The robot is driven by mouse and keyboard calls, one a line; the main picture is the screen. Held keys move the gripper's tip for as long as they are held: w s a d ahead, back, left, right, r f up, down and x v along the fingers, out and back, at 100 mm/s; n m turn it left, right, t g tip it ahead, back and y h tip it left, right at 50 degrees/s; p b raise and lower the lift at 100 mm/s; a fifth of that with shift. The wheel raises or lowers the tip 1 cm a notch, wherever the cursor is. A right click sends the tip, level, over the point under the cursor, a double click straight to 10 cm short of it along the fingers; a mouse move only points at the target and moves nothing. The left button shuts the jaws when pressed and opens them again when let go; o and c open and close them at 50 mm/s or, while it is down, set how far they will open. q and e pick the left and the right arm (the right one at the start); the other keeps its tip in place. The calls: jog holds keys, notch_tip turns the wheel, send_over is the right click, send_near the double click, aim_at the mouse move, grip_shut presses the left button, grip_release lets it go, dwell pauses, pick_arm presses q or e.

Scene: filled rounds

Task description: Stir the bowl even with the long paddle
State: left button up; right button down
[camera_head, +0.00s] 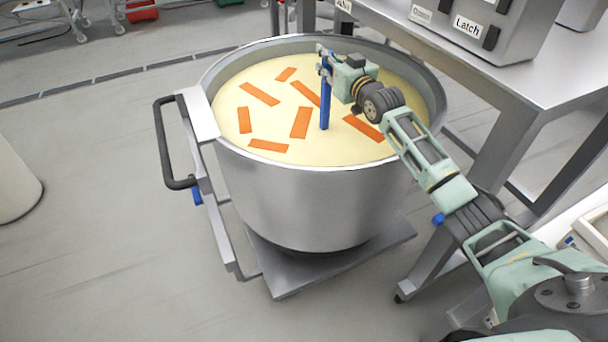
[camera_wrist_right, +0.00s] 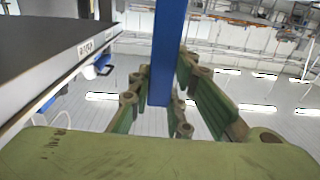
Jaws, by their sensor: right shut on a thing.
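A large steel bowl (camera_head: 290,200) holds a pale yellow mix (camera_head: 275,125) with several orange strips (camera_head: 301,122) spread over its surface. The blue paddle (camera_head: 325,108) stands close to upright, its lower end in the mix right of the middle, so its tip is hidden. My right gripper (camera_head: 325,62) is shut on the paddle's upper part, above the bowl. In the right wrist view the blue shaft (camera_wrist_right: 168,50) passes between the fingers of the right gripper (camera_wrist_right: 160,95). My left gripper is not in view.
The bowl sits on a wheeled steel stand with a dark handle (camera_head: 170,142) at left. The grey floor (camera_head: 90,240) at left is mostly clear.

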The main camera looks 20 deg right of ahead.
pick_arm(q)
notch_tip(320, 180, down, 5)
jog(key=b, duration=0.5)
pick_arm(e)
jog(key=w+a, duration=0.7)
jog(key=w, duration=0.2)
pick_arm(q)
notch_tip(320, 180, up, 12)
jog(key=p, duration=1.2)
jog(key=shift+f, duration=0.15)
pick_arm(e)
jog(key=s, duration=0.9)
jog(key=shift+s, duration=0.15)
